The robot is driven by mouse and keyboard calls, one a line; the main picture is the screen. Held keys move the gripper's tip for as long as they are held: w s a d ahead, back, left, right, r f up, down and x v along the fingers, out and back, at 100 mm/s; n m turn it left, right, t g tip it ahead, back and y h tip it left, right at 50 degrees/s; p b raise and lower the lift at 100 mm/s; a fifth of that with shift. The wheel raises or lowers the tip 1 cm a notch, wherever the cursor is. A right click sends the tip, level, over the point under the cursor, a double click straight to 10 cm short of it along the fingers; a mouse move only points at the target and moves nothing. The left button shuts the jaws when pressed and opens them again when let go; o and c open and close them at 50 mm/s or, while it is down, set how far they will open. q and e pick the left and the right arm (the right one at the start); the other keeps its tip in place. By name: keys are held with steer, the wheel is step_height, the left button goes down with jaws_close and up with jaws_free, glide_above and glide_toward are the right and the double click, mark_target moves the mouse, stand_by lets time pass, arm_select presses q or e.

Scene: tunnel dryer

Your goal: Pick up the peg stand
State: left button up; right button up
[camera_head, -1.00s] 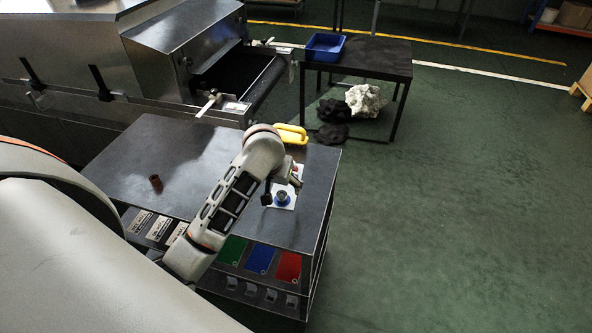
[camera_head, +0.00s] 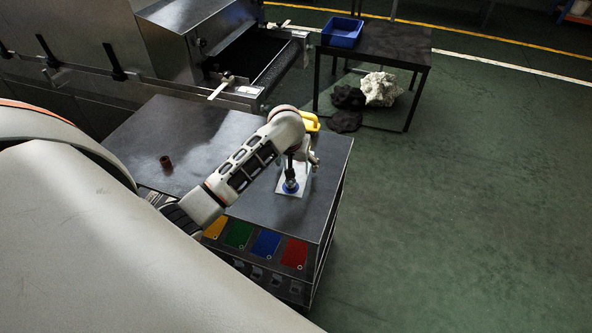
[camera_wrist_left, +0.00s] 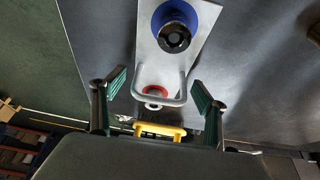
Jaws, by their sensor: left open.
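The peg stand is a pale flat plate (camera_head: 293,191) with a blue round piece and a dark knob at one end. It lies on the dark cabinet top near its right end. In the left wrist view the plate (camera_wrist_left: 147,50) also shows a grey loop handle (camera_wrist_left: 160,99) and a red ring (camera_wrist_left: 154,91). My left gripper (camera_head: 291,172) is over the stand in the head view. In the left wrist view its green-padded fingers (camera_wrist_left: 159,91) are wide apart, one on each side of the handle, with nothing between them held. My right gripper is not in view.
A red-brown cup (camera_head: 166,162) stands on the cabinet top (camera_head: 215,140) to the left. A yellow handled object (camera_head: 310,122) lies behind my wrist. The metal dryer (camera_head: 190,40) is behind. A black table (camera_head: 385,45) with a blue bin (camera_head: 342,32) stands beyond; floor at right is clear.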

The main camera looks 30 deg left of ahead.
arm_select(q)
steer(key=c, duration=1.6)
steer(key=shift+o, duration=0.2)
steer(key=shift+w, duration=0.1)
steer(key=shift+r, duration=0.15)
